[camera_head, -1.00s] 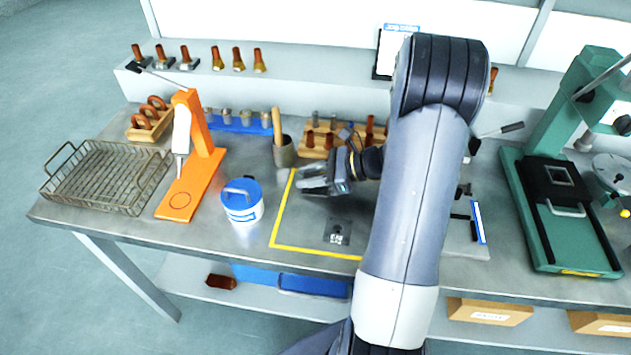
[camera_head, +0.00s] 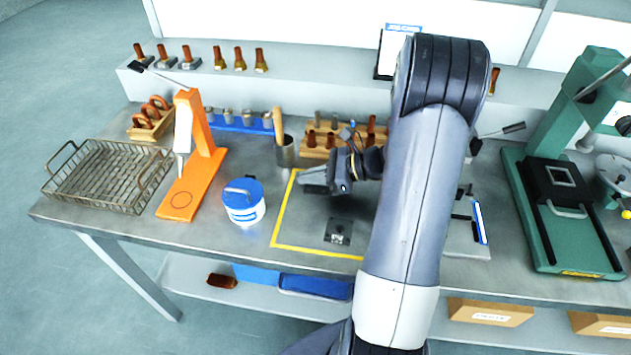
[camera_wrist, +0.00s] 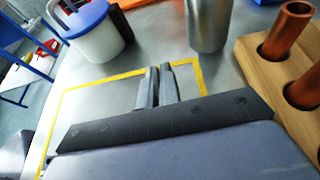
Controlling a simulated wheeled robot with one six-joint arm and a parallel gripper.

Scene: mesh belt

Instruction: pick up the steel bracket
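A small dark grey metal piece with light marks, which looks like the steel bracket (camera_head: 338,232), lies flat on the bench inside the yellow-taped area (camera_head: 318,249), near its front edge. My gripper (camera_head: 306,182) is above the same area, behind and left of the bracket and apart from it. In the wrist view the two fingers (camera_wrist: 159,86) are close together with only a narrow gap and nothing between them. The bracket does not show in the wrist view.
A white tub with a blue lid (camera_head: 242,203) stands left of the taped area. A metal cup (camera_head: 286,152) and a wooden block with copper pieces (camera_head: 318,141) stand behind. An orange stand (camera_head: 190,180), wire basket (camera_head: 105,178) and green press (camera_head: 565,215) stand farther out.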

